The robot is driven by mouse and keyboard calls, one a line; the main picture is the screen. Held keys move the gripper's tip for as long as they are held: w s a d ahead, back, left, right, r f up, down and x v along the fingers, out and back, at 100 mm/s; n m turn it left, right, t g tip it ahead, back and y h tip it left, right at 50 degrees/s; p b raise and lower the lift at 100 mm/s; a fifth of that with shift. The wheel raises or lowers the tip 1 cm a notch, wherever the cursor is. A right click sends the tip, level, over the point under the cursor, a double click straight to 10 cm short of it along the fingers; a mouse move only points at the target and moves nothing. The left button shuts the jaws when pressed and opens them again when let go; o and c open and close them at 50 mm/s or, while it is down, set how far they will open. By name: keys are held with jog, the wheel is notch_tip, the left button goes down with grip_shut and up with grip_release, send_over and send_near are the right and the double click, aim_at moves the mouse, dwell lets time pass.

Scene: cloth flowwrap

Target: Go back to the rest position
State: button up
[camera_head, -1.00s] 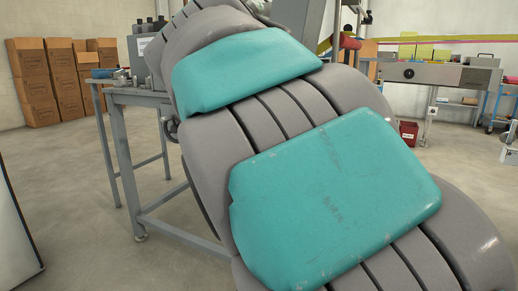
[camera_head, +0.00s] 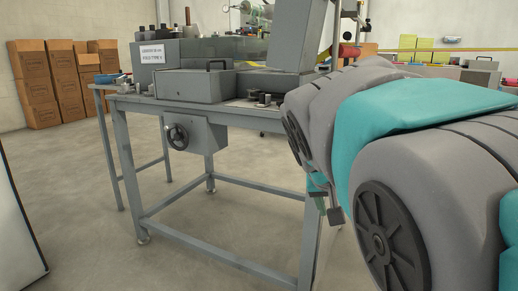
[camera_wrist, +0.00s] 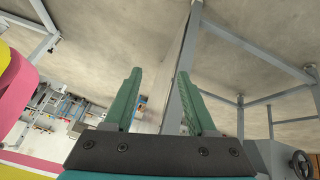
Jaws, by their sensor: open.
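My gripper (camera_wrist: 158,95) shows in the wrist view with its two green fingers apart and nothing between them. Behind the fingers are the grey legs of a frame and the concrete floor. In the head view my arm fills the right side. A small part below it, near the centre right, may be my gripper, but its fingers are not clear there. No cloth can be made out.
A grey machine (camera_head: 195,86) stands on a metal table frame (camera_head: 125,150) left of my arm, with a handwheel (camera_head: 177,137) below its top. Cardboard boxes (camera_head: 35,90) are stacked at the back left. Open floor (camera_head: 70,180) lies left of the table.

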jog(key=s+f+g+y+p, duration=0.1)
jog(key=s+f+g, duration=0.1)
jog(key=s+f, duration=0.3)
jog(key=s+f+n+g+y+p, duration=0.1)
jog(key=s+f+g, duration=0.2)
jog(key=s, duration=1.1)
jog(key=s+f+n+g+y+p, duration=0.1)
jog(key=s+f+g, duration=0.1)
jog(key=s+f, duration=0.6)
jog(key=shift+s+a+y+p, duration=0.35)
jog(key=shift+s+y, duration=0.05)
jog(key=shift+s, duration=0.45)
